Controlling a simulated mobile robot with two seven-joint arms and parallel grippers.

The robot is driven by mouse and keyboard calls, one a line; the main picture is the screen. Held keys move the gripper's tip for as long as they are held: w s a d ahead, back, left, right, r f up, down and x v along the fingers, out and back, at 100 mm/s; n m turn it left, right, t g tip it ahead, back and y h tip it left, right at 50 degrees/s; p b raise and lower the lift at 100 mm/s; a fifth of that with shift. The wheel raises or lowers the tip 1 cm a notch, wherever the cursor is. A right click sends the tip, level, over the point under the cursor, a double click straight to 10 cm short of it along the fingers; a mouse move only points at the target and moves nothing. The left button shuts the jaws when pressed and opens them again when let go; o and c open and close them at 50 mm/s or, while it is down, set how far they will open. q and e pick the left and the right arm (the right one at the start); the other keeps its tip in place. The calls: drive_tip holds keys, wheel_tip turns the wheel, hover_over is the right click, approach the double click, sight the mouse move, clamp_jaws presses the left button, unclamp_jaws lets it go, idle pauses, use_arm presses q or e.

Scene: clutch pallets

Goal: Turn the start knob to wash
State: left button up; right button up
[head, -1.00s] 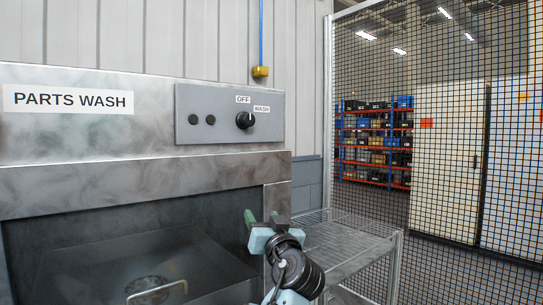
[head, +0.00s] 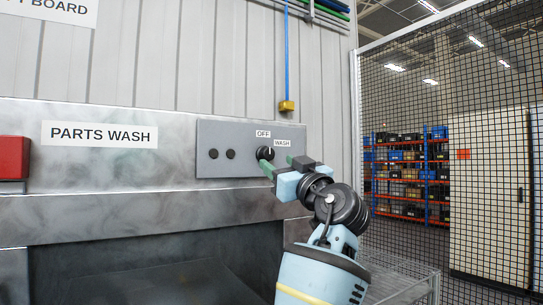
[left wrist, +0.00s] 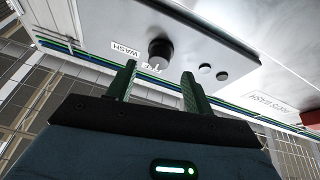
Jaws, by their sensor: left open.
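The start knob (head: 265,153) is round and black, on the grey control panel (head: 222,136) of the parts washer. The OFF label (head: 263,133) is above it and the WASH label (head: 282,142) is to its upper right. A small white mark shows on the knob, but I cannot tell exactly where it points. My left gripper (head: 278,163) is open, its green fingers just in front of and slightly below right of the knob. In the left wrist view the knob (left wrist: 160,50) is beyond the gap between the fingertips (left wrist: 158,70), with nothing gripped.
A PARTS WASH sign (head: 99,134) and a red box (head: 14,158) are further left. A mesh fence (head: 460,130) stands on the right.

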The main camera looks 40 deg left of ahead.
sight(269, 156)
use_arm(q)
drive_tip(key=shift+p+x, duration=0.4)
drive_tip(key=shift+x, duration=1.85)
drive_tip(key=c, duration=1)
